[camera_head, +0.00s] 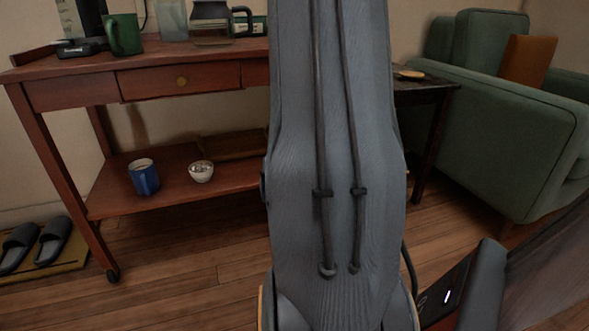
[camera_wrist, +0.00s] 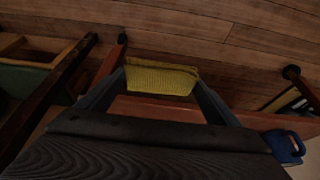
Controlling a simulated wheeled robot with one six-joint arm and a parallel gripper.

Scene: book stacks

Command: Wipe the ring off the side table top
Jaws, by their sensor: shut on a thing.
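My gripper (camera_wrist: 160,92) shows in the wrist view, shut on a yellow cloth or sponge (camera_wrist: 160,77) held between its fingertips. It is in the air, with the wooden floor behind it. In the head view my own arm fills the middle and hides the gripper. The dark side table (camera_head: 440,86) stands right of my arm, beside the armchair, its left part hidden by the arm. A small tan, flat object (camera_head: 410,74) lies on its top. I cannot make out a ring on the visible part of the top.
A reddish console table (camera_head: 220,85) stands at left, with a green mug (camera_head: 124,35) and a coffee pot (camera_head: 211,24) on top. Its lower shelf holds a blue mug (camera_head: 144,177) and white bowl (camera_head: 201,171). A green armchair (camera_head: 500,130) stands at right. Slippers (camera_head: 52,240) lie at far left.

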